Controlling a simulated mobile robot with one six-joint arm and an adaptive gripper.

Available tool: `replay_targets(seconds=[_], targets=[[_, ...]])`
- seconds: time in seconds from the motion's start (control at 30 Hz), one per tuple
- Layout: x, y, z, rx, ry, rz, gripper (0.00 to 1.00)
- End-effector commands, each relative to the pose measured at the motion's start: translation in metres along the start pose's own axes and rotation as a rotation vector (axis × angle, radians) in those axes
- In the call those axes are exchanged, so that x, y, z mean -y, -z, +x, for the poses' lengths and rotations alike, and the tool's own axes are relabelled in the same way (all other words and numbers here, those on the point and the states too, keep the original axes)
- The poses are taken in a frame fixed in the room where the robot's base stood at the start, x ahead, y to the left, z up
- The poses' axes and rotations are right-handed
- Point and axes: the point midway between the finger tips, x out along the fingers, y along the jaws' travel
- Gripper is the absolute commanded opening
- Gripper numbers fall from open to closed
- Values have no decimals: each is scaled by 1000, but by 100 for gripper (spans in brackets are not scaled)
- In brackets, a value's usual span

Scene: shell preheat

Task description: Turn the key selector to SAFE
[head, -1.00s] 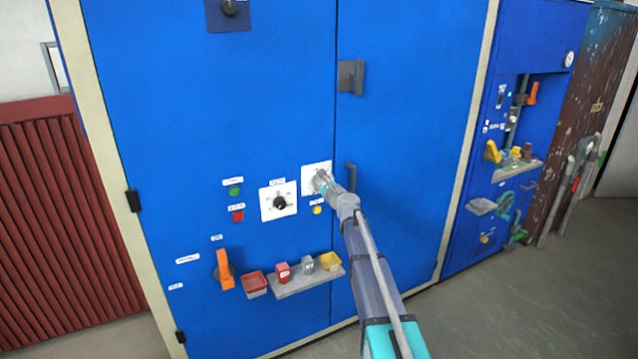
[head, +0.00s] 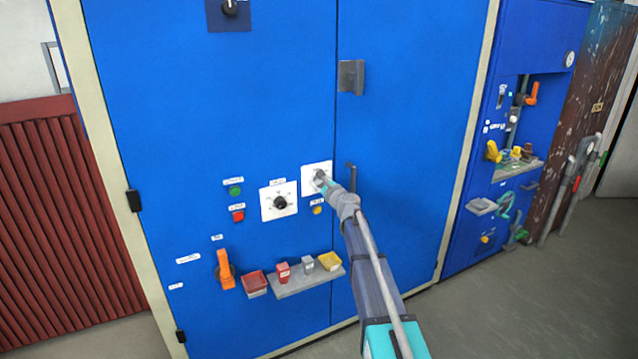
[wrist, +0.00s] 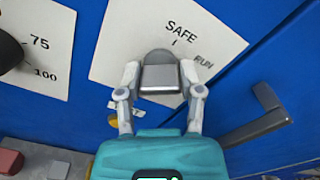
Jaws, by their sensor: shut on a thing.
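The key selector (wrist: 160,75) is a grey knob on a white plate (wrist: 112,40) marked SAFE and RUN. In the wrist view the SAFE label is above the knob and RUN is to its upper right. The knob's rounded top lies just below the small tick under SAFE. My gripper (wrist: 160,88) is shut on the knob, with one finger on each side. In the head view my gripper (head: 325,184) reaches the plate (head: 309,169) from the lower right and hides part of the knob.
A black dial (head: 280,202) on a white plate is left of the selector. A yellow button (head: 317,210) is just below it. A door handle (head: 351,176) is close on the right. A shelf (head: 300,283) with small coloured blocks and bins is below.

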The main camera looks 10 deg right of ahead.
Motion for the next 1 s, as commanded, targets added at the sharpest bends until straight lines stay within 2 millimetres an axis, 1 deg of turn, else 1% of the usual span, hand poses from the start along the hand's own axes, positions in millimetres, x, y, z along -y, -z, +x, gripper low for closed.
replay_targets(seconds=[0.27, 1.0], targets=[[-2, -1, 0, 2, -3, -158, 1], [-4, 0, 0, 2, -2, -819, 1]])
